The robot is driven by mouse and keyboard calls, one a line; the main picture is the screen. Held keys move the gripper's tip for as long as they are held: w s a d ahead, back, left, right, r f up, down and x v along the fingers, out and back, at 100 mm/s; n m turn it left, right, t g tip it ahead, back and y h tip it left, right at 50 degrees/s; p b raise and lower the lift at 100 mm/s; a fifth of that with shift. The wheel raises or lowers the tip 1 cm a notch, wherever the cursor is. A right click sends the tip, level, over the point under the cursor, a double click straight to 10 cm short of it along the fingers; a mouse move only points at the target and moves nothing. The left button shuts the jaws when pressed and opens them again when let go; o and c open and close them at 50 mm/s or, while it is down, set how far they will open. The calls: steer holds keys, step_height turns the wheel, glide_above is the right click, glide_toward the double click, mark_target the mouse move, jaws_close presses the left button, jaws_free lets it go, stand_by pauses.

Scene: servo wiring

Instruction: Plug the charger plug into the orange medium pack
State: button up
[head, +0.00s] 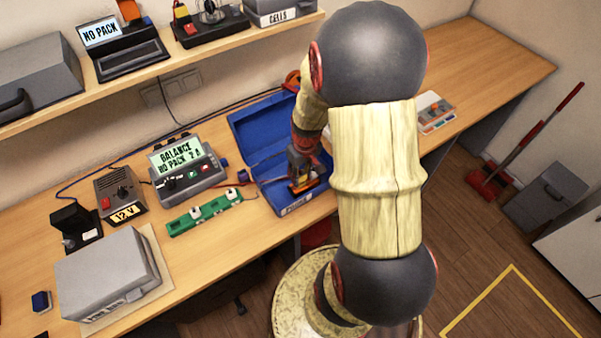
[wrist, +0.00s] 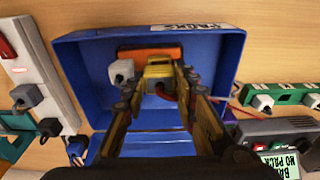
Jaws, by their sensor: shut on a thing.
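My gripper (wrist: 162,86) is shut on a yellow plug (wrist: 158,72) with a red cable, low inside the open blue case (wrist: 86,50). The orange pack (wrist: 150,52) lies along the case's labelled wall, directly ahead of the plug. The plug's front is very close to the pack; I cannot tell whether it touches or is seated. In the head view my gripper (head: 301,168) is down in the case, and an orange part (head: 304,186) shows beneath it. The charger (head: 186,172) display reads "BALANCE NO PACK 2 A".
A grey connector (wrist: 121,70) sits left of the held plug in the wrist view, near the pack. The case walls close in around my fingers. A green strip (head: 204,212) with white plugs and a 12 V supply (head: 119,194) stand left on the bench.

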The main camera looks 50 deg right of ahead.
steer(key=shift+f+b, duration=0.7)
steer(key=shift+f, duration=0.3)
steer(key=o, duration=1.1)
steer(key=shift+o, duration=0.6)
steer(key=shift+r, duration=0.15)
step_height(320, 180, up, 12)
steer(key=s, duration=0.1)
steer(key=shift+s+a, duration=0.15)
steer(key=shift+s, duration=0.05)
steer(key=shift+f, duration=0.2)
